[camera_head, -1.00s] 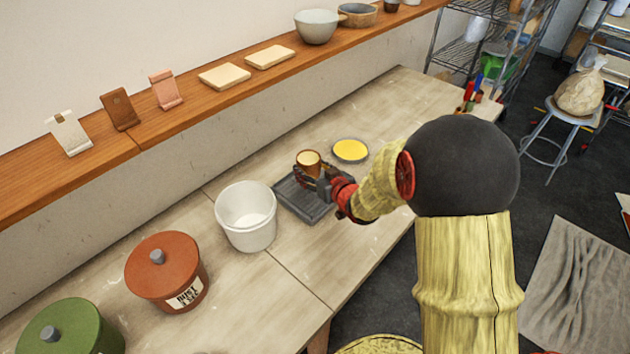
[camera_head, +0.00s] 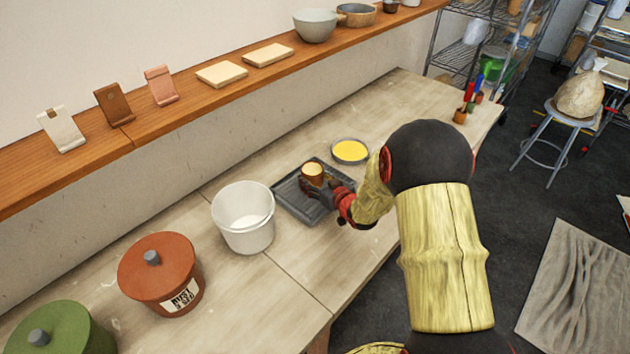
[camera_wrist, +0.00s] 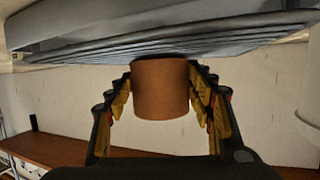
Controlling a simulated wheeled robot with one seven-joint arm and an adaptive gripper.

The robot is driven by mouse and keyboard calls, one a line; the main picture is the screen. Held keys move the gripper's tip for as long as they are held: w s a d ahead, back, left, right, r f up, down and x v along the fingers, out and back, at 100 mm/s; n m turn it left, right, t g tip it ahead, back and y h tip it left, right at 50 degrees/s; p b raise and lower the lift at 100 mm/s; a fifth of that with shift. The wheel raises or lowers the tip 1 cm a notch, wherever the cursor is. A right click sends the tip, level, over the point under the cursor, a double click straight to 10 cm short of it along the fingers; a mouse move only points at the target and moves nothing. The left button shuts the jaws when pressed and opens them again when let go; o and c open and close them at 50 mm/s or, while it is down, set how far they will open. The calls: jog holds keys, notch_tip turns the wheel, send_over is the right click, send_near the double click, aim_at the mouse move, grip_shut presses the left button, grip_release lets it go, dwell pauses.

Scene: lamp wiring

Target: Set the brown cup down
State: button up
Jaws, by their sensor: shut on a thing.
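The brown cup (camera_head: 313,174) is upright at the grey ribbed tray (camera_head: 290,197) on the table. My gripper (camera_head: 320,184) is shut on the cup from the front right. In the wrist view, which is upside down, the cup (camera_wrist: 160,90) sits between the two jaws of my gripper (camera_wrist: 160,100). There its base is at or very near the ribbed tray surface (camera_wrist: 90,52). I cannot tell whether it touches.
A white bucket (camera_head: 243,235) stands left of the tray. A shallow dish of yellow (camera_head: 349,151) is behind it on the right. A rust-red lidded pot (camera_head: 160,275) and a green one (camera_head: 60,330) are at the left. Bare table lies in front.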

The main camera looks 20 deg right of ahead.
jog(key=o, duration=1.1)
jog(key=shift+f, duration=0.2)
jog(key=o, duration=0.4)
jog(key=shift+c, duration=0.2)
jog(key=shift+o, duration=0.4)
jog(key=shift+r, duration=0.2)
